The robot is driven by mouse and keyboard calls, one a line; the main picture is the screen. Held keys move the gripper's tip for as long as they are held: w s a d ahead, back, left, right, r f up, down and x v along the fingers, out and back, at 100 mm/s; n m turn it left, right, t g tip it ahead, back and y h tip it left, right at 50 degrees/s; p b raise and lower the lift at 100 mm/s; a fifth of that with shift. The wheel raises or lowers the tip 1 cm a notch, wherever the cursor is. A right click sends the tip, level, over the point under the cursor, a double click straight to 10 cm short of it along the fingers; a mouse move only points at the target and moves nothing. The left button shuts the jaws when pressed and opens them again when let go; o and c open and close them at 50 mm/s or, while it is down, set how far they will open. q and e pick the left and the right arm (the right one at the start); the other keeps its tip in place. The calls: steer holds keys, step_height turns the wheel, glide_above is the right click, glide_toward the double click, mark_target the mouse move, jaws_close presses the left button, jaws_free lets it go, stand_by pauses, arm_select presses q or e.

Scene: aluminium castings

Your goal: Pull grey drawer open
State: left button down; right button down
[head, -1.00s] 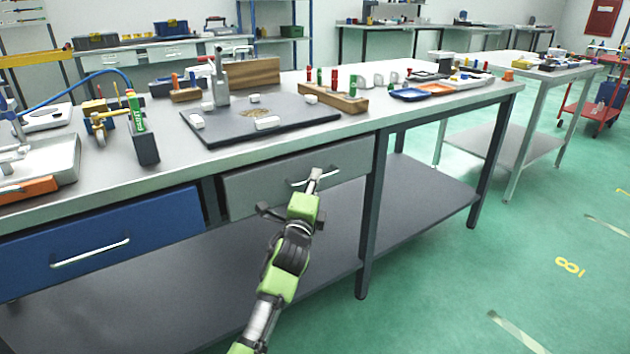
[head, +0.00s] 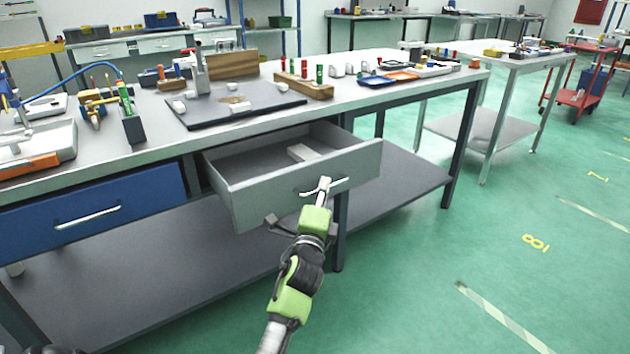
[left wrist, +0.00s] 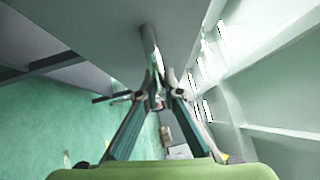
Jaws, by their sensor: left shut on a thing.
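The grey drawer (head: 265,200) stands well out from under the workbench top, with its inside showing. A pale block-like thing (head: 302,152) lies in it. My left gripper (head: 323,188) is at the drawer's front, shut on its light metal handle (head: 340,185). In the left wrist view my left gripper's fingers (left wrist: 158,92) close together around the handle bar (left wrist: 148,42), beside the grey drawer front (left wrist: 185,25). My right gripper does not show.
A blue drawer (head: 95,215) to the left is shut. The workbench top (head: 150,150) carries a dark mat (head: 205,115), a wooden block with coloured pieces (head: 305,87) and trays. A lower shelf (head: 190,265) lies beneath. The green floor (head: 430,280) at right is clear.

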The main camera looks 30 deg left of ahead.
arm_select(q)
steer(key=shift+s+d, duration=0.3)
steer(key=shift+d, duration=0.45)
steer(key=shift+s+d, duration=0.3)
steer(key=shift+d, duration=0.4)
steer(key=shift+f, duration=0.1)
steer(key=c, duration=2.2)
jaws_free()
steer(key=shift+o, duration=0.2)
